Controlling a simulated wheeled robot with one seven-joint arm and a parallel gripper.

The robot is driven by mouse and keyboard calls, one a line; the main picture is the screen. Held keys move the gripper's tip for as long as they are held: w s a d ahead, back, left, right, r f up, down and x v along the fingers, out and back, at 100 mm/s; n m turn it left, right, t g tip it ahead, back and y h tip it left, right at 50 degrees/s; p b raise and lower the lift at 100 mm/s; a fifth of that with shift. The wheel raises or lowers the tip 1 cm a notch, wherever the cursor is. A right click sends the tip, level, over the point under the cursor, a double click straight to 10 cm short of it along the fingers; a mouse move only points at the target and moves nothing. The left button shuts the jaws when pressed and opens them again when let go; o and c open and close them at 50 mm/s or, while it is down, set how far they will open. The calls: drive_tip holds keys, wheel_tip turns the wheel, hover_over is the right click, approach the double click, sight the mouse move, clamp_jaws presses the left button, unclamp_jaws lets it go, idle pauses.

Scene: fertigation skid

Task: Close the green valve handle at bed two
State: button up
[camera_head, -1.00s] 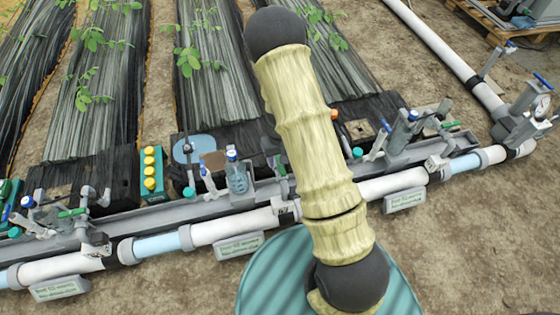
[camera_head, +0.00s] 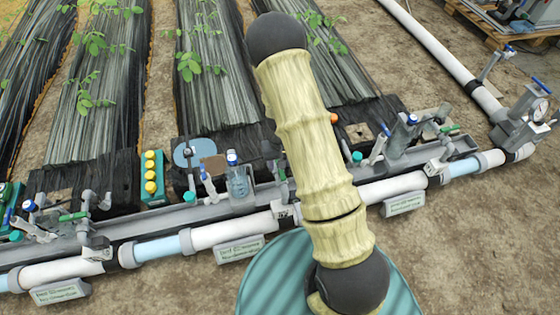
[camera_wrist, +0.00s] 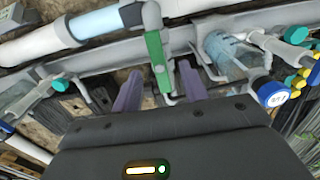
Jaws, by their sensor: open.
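The green valve handle (camera_wrist: 158,60) shows in the wrist view, hanging from a grey pipe elbow, its free end toward my gripper. My gripper (camera_wrist: 160,88) is open, with one purple finger to the left of the handle's end and one to the right. I see no clear contact; whether the handle lies fully between the fingers in depth I cannot tell. In the head view my own arm hides the gripper and most of this valve.
Other green handles show at the left bed (camera_head: 73,217) and right bed (camera_head: 450,129). A clear filter with a blue cap (camera_wrist: 272,92) stands close right of the gripper in the wrist view. A white pipe (camera_head: 230,230) runs along the front; bare soil lies before it.

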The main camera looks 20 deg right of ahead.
drive_tip(key=shift+f+b, duration=1.25)
drive_tip(key=shift+f, duration=1)
drive_tip(key=shift+c, duration=0.4)
